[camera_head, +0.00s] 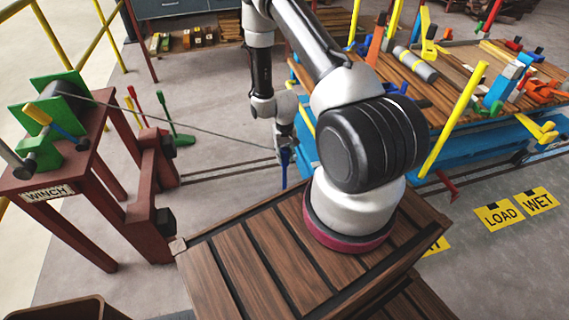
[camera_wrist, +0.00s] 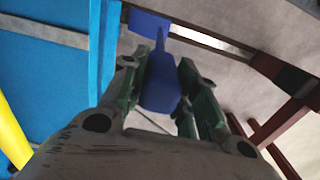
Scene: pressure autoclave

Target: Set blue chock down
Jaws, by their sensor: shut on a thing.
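The blue chock (camera_wrist: 162,82) is between the two fingers of my gripper (camera_wrist: 163,72) in the wrist view, with a finger on each side. A thin upright part of it points away from the gripper. In the head view my gripper (camera_head: 285,146) points down and the blue chock (camera_head: 284,165) hangs below it, beside the blue cart. Whether the chock's lower end touches the floor or rail I cannot tell. A dark blue bar (camera_wrist: 150,22) shows beyond the chock in the wrist view; I cannot tell whether it belongs to it.
The blue cart (camera_head: 440,134), loaded with planks and tools, stands close on the right. A red-brown winch stand (camera_head: 72,190) is at left, its cable running toward the cart. Floor rails (camera_head: 225,172) run between them. Yellow floor signs (camera_head: 497,214) lie at right.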

